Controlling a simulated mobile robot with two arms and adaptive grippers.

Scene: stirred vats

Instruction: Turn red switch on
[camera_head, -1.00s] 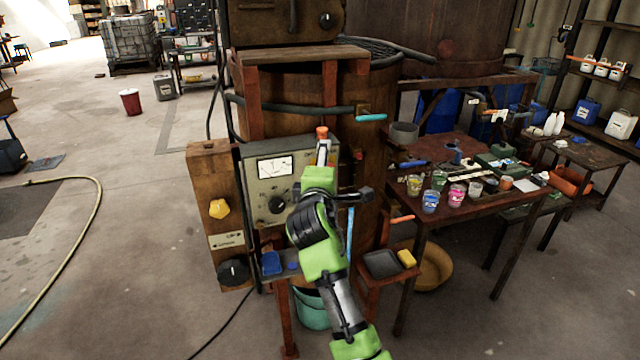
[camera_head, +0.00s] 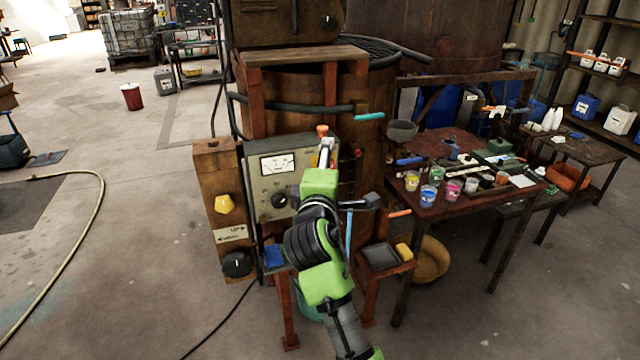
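A grey control panel (camera_head: 259,200) with a white dial gauge (camera_head: 277,164) and a black knob (camera_head: 279,201) is fixed in front of the rusty vat. My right arm comes up from the bottom and covers the panel's right part. My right gripper (camera_head: 324,148) points away from me at the panel's upper right. An orange-red cap (camera_head: 322,130) shows right at its tip; I cannot tell whether it is the switch or part of the gripper. A small red spot (camera_head: 358,153) shows just right of the gripper. The finger opening is too small to judge. My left gripper is out of view.
A wooden post left of the panel carries a yellow knob (camera_head: 225,204) and a black knob (camera_head: 237,264). A table (camera_head: 408,203) with several paint cups stands to the right. A black pipe with a cyan handle (camera_head: 369,116) runs above. The floor at left is mostly open.

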